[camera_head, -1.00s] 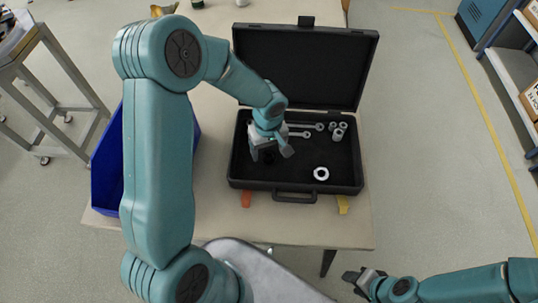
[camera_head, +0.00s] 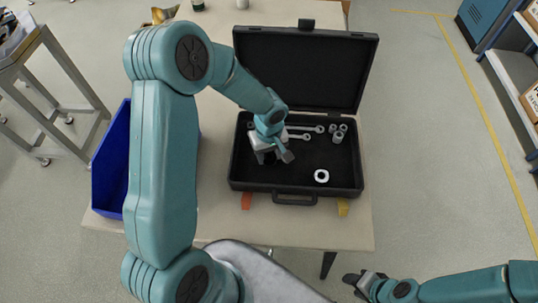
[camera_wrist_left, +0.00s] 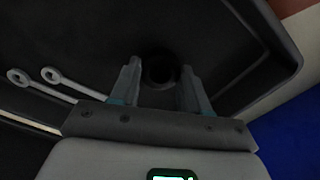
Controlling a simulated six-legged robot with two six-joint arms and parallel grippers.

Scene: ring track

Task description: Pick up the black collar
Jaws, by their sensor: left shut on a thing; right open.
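The black collar (camera_wrist_left: 160,68) shows in the left wrist view as a dark ring between the two fingers of my left gripper (camera_wrist_left: 162,82). My left gripper (camera_head: 272,157) is shut on it, inside the open black case (camera_head: 240,182) toward its left side. In the head view the collar is hard to make out against the dark case floor and the gripper. How far it is above the floor, I cannot tell. My right gripper (camera_head: 358,284) is open and empty at the lower right, away from the table.
A light metal ring (camera_head: 321,176) lies in the case, right of my left gripper. Wrenches (camera_head: 303,130) and small sockets (camera_head: 338,135) lie behind. The case lid (camera_head: 305,68) stands open at the back. A blue bin (camera_head: 112,170) stands left on the table (camera_head: 225,225).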

